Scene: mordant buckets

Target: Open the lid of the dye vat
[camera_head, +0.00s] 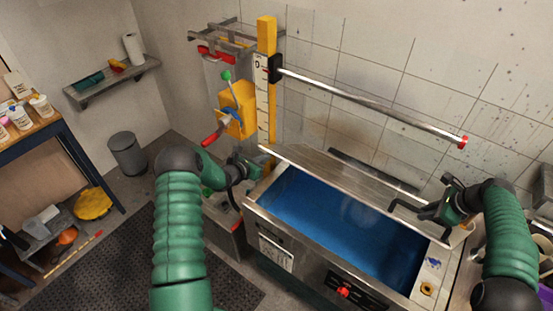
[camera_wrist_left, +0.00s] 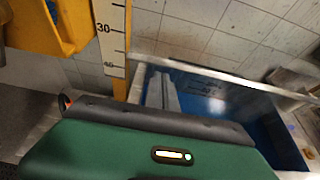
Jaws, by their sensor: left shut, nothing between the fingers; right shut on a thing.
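The dye vat (camera_head: 278,211) is a steel tank with blue dye (camera_head: 340,222) showing inside. Its grey metal lid (camera_head: 325,172) is raised and tilted along the back of the opening. My right gripper (camera_head: 432,210) is shut on the dark lid handle (camera_head: 404,203) near the lid's right end; the exact contact is hard to make out. My left gripper (camera_head: 250,171) is shut and empty by the vat's back left corner.
A yellow post with a scale (camera_head: 264,95) stands behind the vat's left end, carrying a long metal bar (camera_head: 370,104) above the vat. A yellow box with a red-handled lever (camera_head: 236,108) is beside it. A bin (camera_head: 127,153) and a workbench (camera_head: 55,138) stand at left.

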